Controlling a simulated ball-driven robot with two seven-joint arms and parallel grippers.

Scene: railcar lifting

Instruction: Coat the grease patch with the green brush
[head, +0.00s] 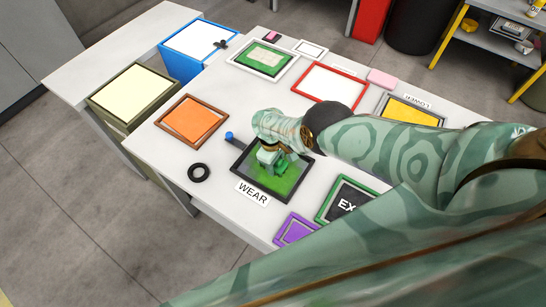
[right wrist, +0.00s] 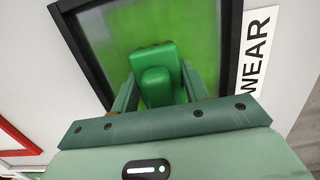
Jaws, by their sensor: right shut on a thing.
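The green brush (right wrist: 154,58) is a bright green block between the fingers of my right gripper (right wrist: 158,78) in the right wrist view. In the head view my right gripper (head: 271,158) is shut on it, low over a black-framed panel (head: 243,160) beside the WEAR label. The panel's surface, the likely grease patch (head: 287,180), shows uneven green, brighter toward one side and greyer near some edges. The green brush (head: 281,168) seems at or just above this surface; I cannot tell if it touches. The gripper hides part of the panel. My left gripper is not in view.
A black ring (head: 199,172) and a small blue-tipped item (head: 229,136) lie near the panel. An orange framed panel (head: 190,121), a red-framed white one (head: 329,88), a purple one (head: 294,231) and a green-framed "EX" one (head: 344,201) surround it. Bare white table (head: 215,205) lies toward the left.

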